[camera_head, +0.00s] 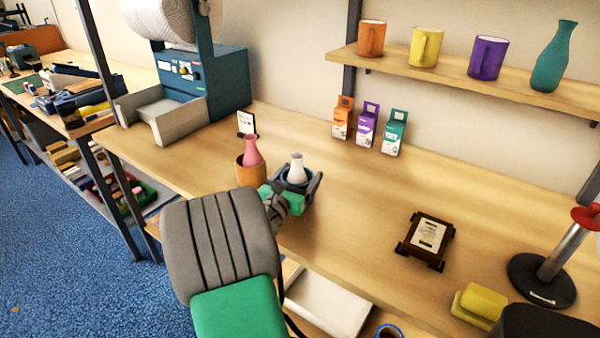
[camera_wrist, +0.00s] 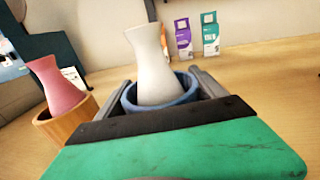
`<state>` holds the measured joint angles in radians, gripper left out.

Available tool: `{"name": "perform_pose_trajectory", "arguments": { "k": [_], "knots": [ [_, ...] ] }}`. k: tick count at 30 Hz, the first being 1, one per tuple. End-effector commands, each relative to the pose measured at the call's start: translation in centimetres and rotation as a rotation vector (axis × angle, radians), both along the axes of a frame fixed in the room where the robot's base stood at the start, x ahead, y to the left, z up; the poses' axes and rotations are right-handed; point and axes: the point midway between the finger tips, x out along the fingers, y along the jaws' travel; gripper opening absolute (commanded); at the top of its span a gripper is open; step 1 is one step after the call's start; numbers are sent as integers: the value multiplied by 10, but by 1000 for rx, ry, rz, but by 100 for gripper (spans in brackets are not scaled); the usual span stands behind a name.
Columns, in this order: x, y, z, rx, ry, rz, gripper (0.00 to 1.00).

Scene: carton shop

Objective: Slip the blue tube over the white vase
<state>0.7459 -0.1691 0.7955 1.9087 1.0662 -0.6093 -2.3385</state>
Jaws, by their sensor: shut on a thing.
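The white vase (camera_head: 297,168) stands upright on the workbench, and its neck and upper body show in the wrist view (camera_wrist: 149,68). The blue tube (camera_wrist: 187,97) is a short, wide ring around the vase's lower part. The vase rises out through its open top. My gripper (camera_head: 299,184) is shut on the blue tube, with one grey finger on each side of it in the wrist view. The vase's foot and the tube's lower edge are hidden behind my gripper, so I cannot tell whether the tube touches the bench.
A pink vase (camera_head: 252,152) stands in a wooden tube (camera_head: 250,174) just left of my gripper. Small cartons (camera_head: 367,125) stand behind. A dark-framed plaque (camera_head: 428,238) lies to the right. The bench (camera_head: 360,195) between is clear.

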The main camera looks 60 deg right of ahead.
Motion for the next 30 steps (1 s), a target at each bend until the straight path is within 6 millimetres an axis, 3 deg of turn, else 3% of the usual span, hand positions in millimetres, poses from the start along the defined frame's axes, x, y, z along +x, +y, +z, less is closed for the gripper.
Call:
{"name": "perform_pose_trajectory", "arguments": {
  "k": [12, 13, 20, 30],
  "knots": [
    [0, 0, -6, 0, 0, 0, 43],
    [0, 0, -6, 0, 0, 0, 82],
    [0, 0, -6, 0, 0, 0, 100],
    [0, 0, 2, 0, 0, 0, 100]
  ]
}}
